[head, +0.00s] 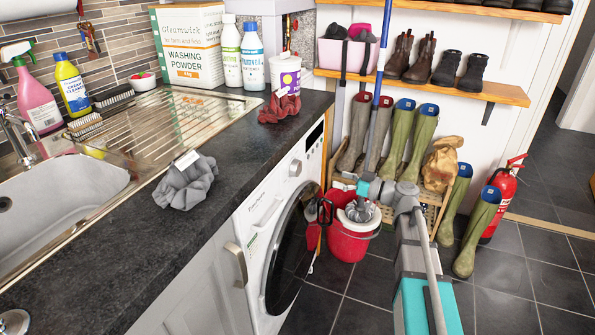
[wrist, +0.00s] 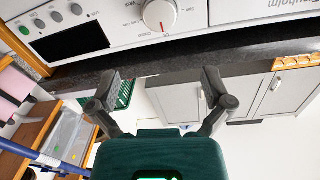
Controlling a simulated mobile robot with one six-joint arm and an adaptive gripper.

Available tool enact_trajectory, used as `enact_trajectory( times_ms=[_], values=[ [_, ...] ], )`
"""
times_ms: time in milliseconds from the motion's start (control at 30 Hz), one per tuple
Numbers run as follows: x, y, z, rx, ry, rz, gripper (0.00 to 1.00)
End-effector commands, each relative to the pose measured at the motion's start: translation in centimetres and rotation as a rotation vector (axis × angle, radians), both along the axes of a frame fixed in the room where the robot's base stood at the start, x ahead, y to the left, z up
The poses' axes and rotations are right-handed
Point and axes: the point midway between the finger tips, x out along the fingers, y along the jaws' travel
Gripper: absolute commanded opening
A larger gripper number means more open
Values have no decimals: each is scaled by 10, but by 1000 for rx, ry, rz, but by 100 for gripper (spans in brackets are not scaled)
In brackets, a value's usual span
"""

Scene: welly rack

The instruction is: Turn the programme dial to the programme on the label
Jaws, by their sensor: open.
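The programme dial (wrist: 160,14) is a round white knob with a red mark, at the top of the wrist view, which is upside down. A grey cloth (head: 186,185) with a white label (head: 186,159) lies on the counter; the label's print is unreadable. A red cloth (head: 280,108) lies further back.
The dark counter (head: 125,245) overhangs the machine. A red bucket (head: 349,240), wellies (head: 397,140) and a fire extinguisher (head: 505,190) stand to the right. A blue pole (head: 379,90) rises beside the shelf. The dark display (wrist: 70,42) and several buttons are near the dial.

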Motion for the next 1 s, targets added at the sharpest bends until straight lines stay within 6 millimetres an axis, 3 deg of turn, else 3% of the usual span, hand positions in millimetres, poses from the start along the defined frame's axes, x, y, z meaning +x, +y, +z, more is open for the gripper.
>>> enact_trajectory(
  times_ms=[467, 1000],
  values=[
    [5, 9, 0, -1, 2, 0, 100],
    [32, 72, 0, -1, 2, 0, 100]
  ],
)
